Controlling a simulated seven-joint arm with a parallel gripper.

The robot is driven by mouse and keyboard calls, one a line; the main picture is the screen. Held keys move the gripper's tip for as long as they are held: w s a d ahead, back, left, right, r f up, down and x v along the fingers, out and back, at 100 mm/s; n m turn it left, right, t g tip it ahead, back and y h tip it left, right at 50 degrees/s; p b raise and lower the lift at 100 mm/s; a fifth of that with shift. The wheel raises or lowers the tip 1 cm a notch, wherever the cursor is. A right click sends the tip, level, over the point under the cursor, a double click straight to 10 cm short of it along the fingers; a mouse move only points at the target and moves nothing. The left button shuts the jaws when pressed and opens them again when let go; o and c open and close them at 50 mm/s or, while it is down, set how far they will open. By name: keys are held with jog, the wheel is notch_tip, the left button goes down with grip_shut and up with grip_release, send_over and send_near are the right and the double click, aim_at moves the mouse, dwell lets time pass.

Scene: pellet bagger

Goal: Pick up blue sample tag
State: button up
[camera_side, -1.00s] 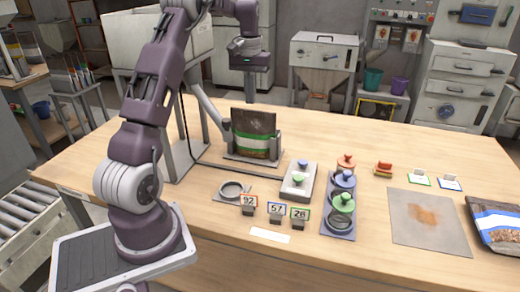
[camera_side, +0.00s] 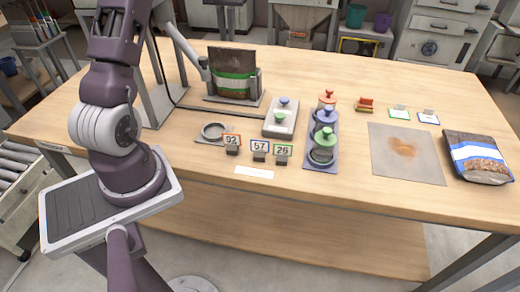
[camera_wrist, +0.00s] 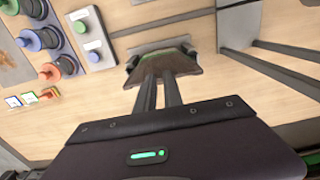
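The blue sample tag (camera_side: 428,117) is a small white card with a blue edge, on the right part of the table. It also shows at the far left of the wrist view (camera_wrist: 13,102). A matching green-edged tag (camera_side: 399,112) stands just left of it in the side view. My gripper (camera_wrist: 160,76) shows only in the wrist view. Its two dark fingers are apart with nothing visible between them. They point toward the upright bag and are well away from the blue tag. The gripper is outside the side view.
A red block-like item (camera_side: 365,105) lies left of the tags. A stained grey mat (camera_side: 406,170) and a pellet bag (camera_side: 478,158) lie in front of them. Knobbed weights (camera_side: 323,146), number cards (camera_side: 260,147) and an upright bag (camera_side: 232,75) occupy the middle and left.

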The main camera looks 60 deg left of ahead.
jog(key=o, duration=0.8)
jog(key=m, duration=1.7)
send_over(260, 151)
jog(key=f, duration=0.8)
jog(key=a+f, duration=0.1)
jog(key=f, duration=0.3)
jog(key=shift+w+f, duration=0.35)
jog(key=f, duration=0.6)
jog(key=shift+s+d+f, duration=0.25)
jog(key=shift+s+d, duration=0.1)
jog(key=shift+d, duration=0.05)
jog(key=shift+f, duration=0.35)
